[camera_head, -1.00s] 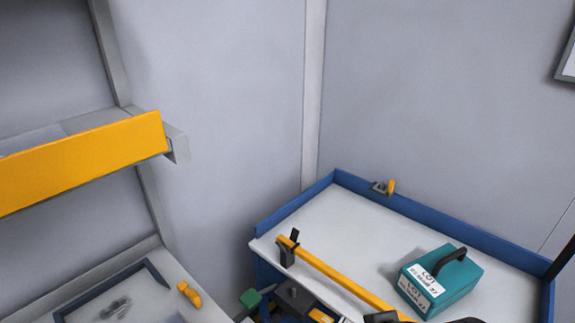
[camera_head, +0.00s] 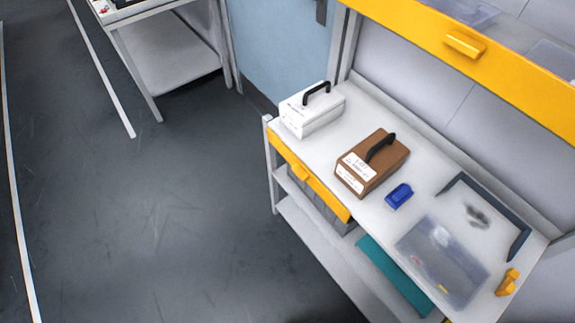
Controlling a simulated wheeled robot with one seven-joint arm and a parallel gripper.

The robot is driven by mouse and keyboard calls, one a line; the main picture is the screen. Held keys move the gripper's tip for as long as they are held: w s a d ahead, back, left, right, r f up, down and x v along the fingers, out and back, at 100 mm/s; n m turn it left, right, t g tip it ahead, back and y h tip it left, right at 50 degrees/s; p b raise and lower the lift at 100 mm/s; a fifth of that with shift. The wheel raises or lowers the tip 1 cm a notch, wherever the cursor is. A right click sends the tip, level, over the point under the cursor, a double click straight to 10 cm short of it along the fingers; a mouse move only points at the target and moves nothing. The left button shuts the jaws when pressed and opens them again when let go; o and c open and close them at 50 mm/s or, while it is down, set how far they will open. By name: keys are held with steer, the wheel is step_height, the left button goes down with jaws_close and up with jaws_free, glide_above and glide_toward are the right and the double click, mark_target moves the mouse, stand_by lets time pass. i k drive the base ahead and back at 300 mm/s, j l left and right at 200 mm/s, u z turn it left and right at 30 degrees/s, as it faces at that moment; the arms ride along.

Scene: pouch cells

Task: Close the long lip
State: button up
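A long yellow lip (camera_head: 520,72) with a yellow handle (camera_head: 465,44) runs along the front of the raised shelf at the upper right. A shorter yellow lip (camera_head: 325,193) with a yellow knob (camera_head: 302,172) lies along the left part of the bench's front edge. I cannot tell which lip the task means, or whether either is open or closed. A yellow latch-like piece (camera_head: 508,282) sits at the bench's right end. My gripper is not in view.
On the white bench (camera_head: 365,95) stand a white case (camera_head: 312,112), a brown case (camera_head: 372,163), a blue block (camera_head: 398,195) and a clear tray (camera_head: 440,265). A grey bin (camera_head: 325,207) and a teal panel (camera_head: 390,272) show below. Open dark floor (camera_head: 160,220) lies left.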

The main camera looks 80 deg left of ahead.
mark_target(301, 170)
steer(key=u, duration=2.75)
steer(key=i+u, duration=0.1)
steer(key=u, duration=0.4)
steer(key=i+j+u, duration=0.1)
steer(key=u, duration=0.4)
steer(key=i+u, duration=0.1)
steer(key=u, duration=0.35)
steer(key=i+l+u, duration=0.1)
steer(key=u, duration=0.4)
